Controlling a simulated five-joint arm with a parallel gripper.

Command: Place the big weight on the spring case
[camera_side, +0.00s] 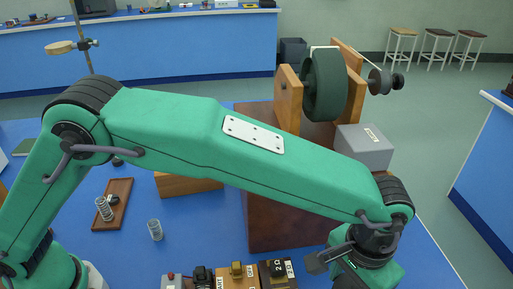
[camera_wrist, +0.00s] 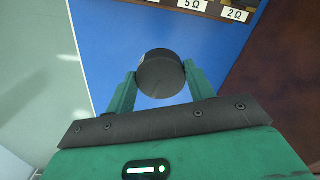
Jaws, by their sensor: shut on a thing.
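My gripper (camera_wrist: 160,70) is shut on a dark grey cylinder, the big weight (camera_wrist: 162,82), with one green finger on each side of it. Blue table top shows behind the weight; I cannot tell its height above the table. In the side view my wrist is at the lower right, and the fingers and weight are not clearly seen. A flat brown case (camera_side: 112,218) with an upright coil spring (camera_side: 104,208) and a small dark piece lies on the left of the table; it looks like the spring case. It is far left of my gripper.
A loose spring (camera_side: 155,230) stands on the table. A large brown box (camera_side: 285,222) and a wheel on wooden supports (camera_side: 327,85) stand behind my arm, beside a grey box (camera_side: 365,150).

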